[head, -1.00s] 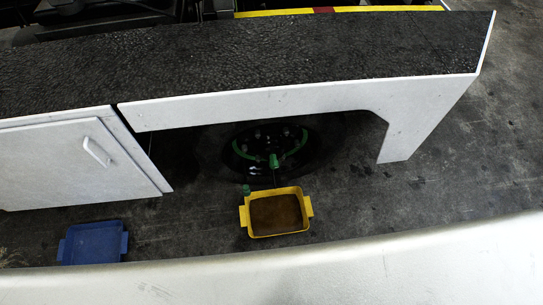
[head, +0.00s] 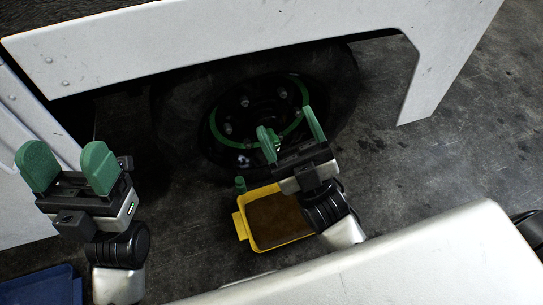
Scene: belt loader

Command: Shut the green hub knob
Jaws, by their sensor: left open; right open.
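The wheel hub (head: 243,112), dark with a green ring, sits under the white body panel. The green hub knob (head: 265,134) shows at the lower part of the hub, beside my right gripper's left finger. The two greens overlap, so I cannot tell whether they touch. My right gripper (head: 289,124) is open in front of the hub, its fingers pointing towards it. My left gripper (head: 67,162) is open and empty at the left, well away from the hub, in front of the white cabinet door.
A yellow tray (head: 241,226) with brown contents lies on the floor below the hub. A small green piece (head: 240,184) stands beside it. A blue tray (head: 40,290) is at the lower left.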

